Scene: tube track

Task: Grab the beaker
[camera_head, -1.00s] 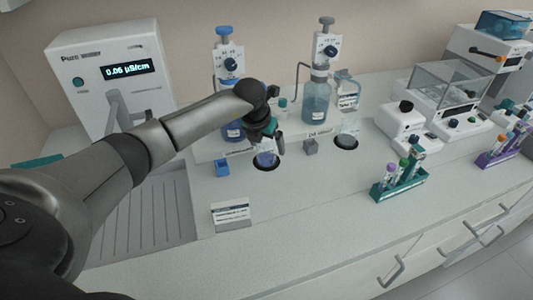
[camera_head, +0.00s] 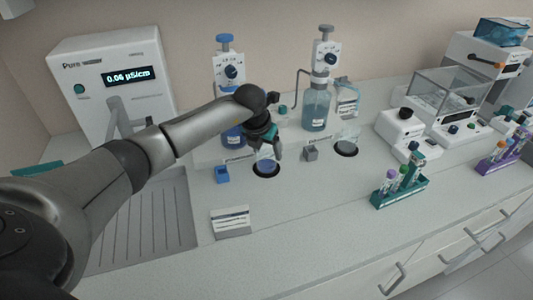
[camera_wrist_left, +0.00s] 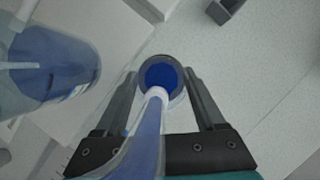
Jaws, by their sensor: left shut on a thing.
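The beaker (camera_head: 267,166) is a small clear cup with blue liquid. It is at a dark round spot on the bench below the blue-capped dispenser. My left gripper (camera_head: 272,150) is at the beaker, coming down from above and behind it. In the left wrist view the beaker (camera_wrist_left: 161,76) shows from above, between the two fingers of my left gripper (camera_wrist_left: 162,85), which are shut on it. A pale spout crosses in front of part of it. My right gripper is not in view.
The blue dispenser bottle (camera_head: 232,130) stands close behind my left gripper.

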